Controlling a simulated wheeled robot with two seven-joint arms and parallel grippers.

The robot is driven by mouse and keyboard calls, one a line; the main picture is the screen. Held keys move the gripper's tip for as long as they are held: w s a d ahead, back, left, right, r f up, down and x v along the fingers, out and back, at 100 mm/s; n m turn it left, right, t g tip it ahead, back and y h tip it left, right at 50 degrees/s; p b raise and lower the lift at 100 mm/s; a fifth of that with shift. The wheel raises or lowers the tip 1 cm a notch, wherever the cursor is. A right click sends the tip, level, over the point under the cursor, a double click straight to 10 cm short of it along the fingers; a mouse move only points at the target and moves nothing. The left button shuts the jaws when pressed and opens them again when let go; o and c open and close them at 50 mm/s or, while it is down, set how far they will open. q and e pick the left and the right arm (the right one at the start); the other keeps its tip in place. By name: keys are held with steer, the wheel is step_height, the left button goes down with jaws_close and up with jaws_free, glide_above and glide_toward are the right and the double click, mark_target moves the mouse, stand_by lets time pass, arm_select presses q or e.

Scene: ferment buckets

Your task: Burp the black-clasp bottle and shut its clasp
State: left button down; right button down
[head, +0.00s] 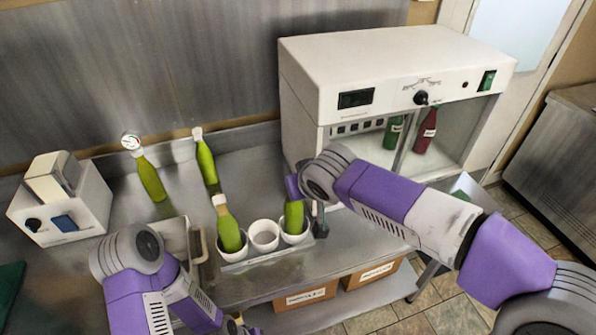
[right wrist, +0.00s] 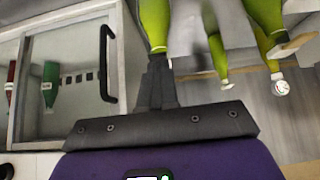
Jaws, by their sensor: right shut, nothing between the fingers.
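A green bottle (head: 294,217) stands in the right cup of a white three-cup rack (head: 236,257). Its top is hidden behind my right arm, so I cannot make out its clasp colour in the head view. In the right wrist view the bottle's neck (right wrist: 158,42) ends right at the fingertips of my right gripper (right wrist: 156,68). The gripper is shut with nothing held; whether it touches the bottle top I cannot tell. A second green bottle (head: 228,232) with a tan top stands in the left cup. My left gripper (head: 238,324) is low at the bottom edge, mostly hidden.
The middle cup (head: 264,234) is empty. A green bottle with a gauge (head: 151,180) and a white-topped one (head: 207,163) stand behind. A white cabinet (head: 380,70) holds a green bottle (head: 393,132) and a red one (head: 425,131). A small white device (head: 62,200) stands left.

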steer(key=shift+w+a+r+p, duration=0.2)
steer(key=shift+w+r+p, duration=0.2)
steer(key=shift+w, duration=0.25)
steer(key=shift+r+p, duration=0.3)
steer(key=shift+r, duration=0.05)
step_height(320, 180, up, 4)
steer(key=p, duration=0.3)
steer(key=shift+s+r, duration=0.1)
steer(key=shift+s, duration=0.05)
steer(key=v, duration=0.9)
steer(key=shift+s+p, duration=0.15)
steer(key=shift+p, duration=0.15)
steer(key=shift+d, duration=0.1)
